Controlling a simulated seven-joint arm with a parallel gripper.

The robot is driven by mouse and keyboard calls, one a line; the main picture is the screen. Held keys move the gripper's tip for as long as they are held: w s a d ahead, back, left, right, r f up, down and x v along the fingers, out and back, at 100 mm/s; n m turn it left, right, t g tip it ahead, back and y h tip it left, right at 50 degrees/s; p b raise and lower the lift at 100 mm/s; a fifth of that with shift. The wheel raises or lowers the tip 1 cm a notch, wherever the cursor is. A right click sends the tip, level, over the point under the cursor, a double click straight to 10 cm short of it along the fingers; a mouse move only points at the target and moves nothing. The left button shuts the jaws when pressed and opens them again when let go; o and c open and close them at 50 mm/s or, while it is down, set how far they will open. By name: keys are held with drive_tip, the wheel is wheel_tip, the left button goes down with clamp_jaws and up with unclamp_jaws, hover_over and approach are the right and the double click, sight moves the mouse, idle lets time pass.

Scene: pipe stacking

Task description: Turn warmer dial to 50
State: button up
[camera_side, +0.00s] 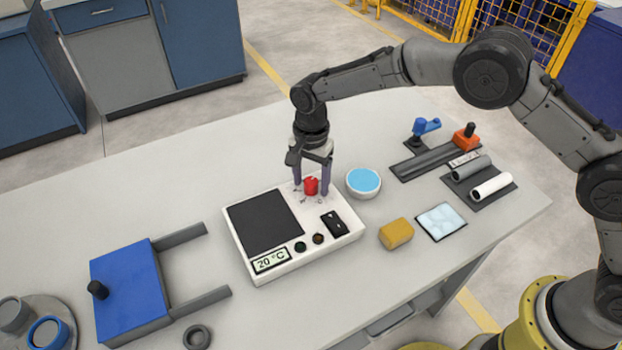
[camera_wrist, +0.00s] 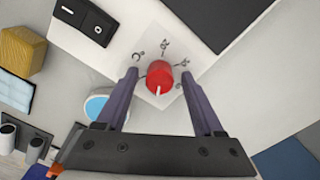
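The warmer (camera_side: 292,268) is a white box with a dark square plate (camera_side: 265,222) on top, and its display (camera_side: 271,261) reads 20 °C. Its red dial (camera_side: 311,186) sits at the back right corner. In the wrist view the dial (camera_wrist: 160,72) has a white pointer line aimed toward the picture's bottom, with printed marks around its far side. My gripper (camera_side: 312,184) points down over the dial. Its fingers (camera_wrist: 160,76) are open, one on each side of the dial, with a visible gap to each. The fingers partly hide the dial's surround in the side view.
A black rocker switch (camera_side: 334,222) and two small round knobs or lights are on the warmer. A blue-topped round dish (camera_side: 363,182) stands close to the right of the dial. A yellow block (camera_side: 396,233) and a blue fixture (camera_side: 130,285) are further off.

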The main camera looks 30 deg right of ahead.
sight(311, 180)
wheel_tip(311, 180, up, 14)
idle(0.6)
drive_tip(key=shift+f, duration=0.1)
